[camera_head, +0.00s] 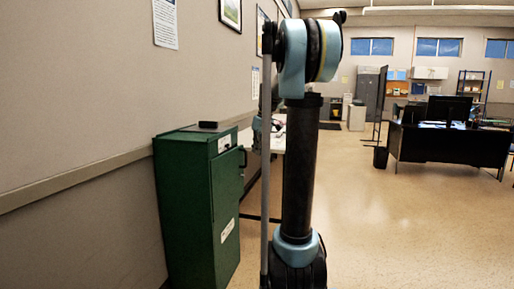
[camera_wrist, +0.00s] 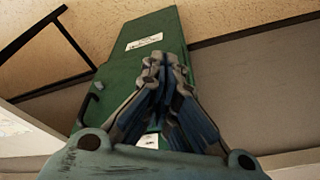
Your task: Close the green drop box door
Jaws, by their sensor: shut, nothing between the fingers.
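The green drop box (camera_head: 185,205) stands on the floor against the left wall in the head view. Its green door (camera_head: 226,195) is on the side facing right, with a white label low down and a dark handle (camera_head: 243,157) near its upper far edge. The door looks roughly in line with the box; I cannot tell whether a small gap is left. In the wrist view, a green panel with a white label (camera_wrist: 144,41) lies beyond my gripper (camera_wrist: 166,62). My gripper is shut and empty; whether it touches the panel is unclear.
A small dark object (camera_head: 208,124) lies on top of the box. A light table (camera_head: 274,140) stands behind it along the wall. A dark desk (camera_head: 450,145) with monitors is at the right.

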